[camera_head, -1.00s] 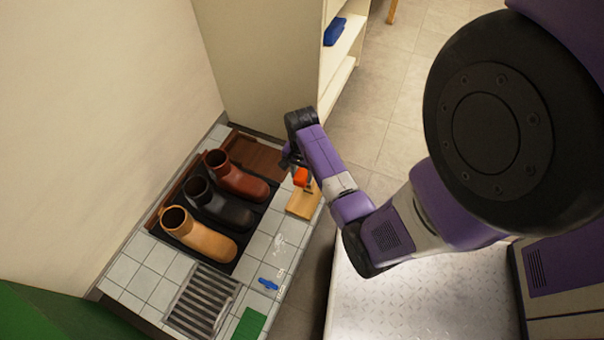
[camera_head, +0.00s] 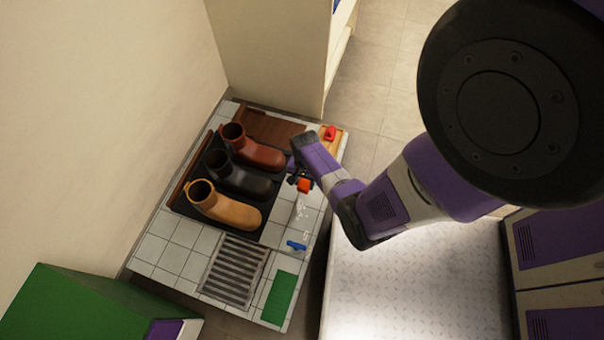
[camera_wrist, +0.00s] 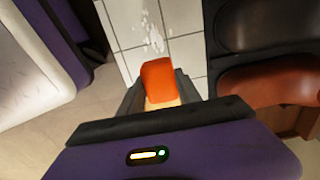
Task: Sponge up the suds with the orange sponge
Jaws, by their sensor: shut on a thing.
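My gripper (camera_head: 300,183) is shut on the orange sponge (camera_head: 304,186). The sponge also shows between the two fingers in the wrist view (camera_wrist: 159,79), with a paler part near the palm. The suds (camera_head: 299,212) are a white patch on the pale tiles in front of the sponge. In the wrist view the suds (camera_wrist: 153,32) lie just beyond the sponge's far edge. I cannot tell whether the sponge touches the tiles.
Tan (camera_head: 226,206), black (camera_head: 238,173) and brown (camera_head: 252,149) boots stand on a dark mat left of my gripper. A blue object (camera_head: 296,246), a green pad (camera_head: 280,298) and a metal grate (camera_head: 234,270) lie nearer. A red thing (camera_head: 330,132) sits on a wooden board (camera_head: 338,148).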

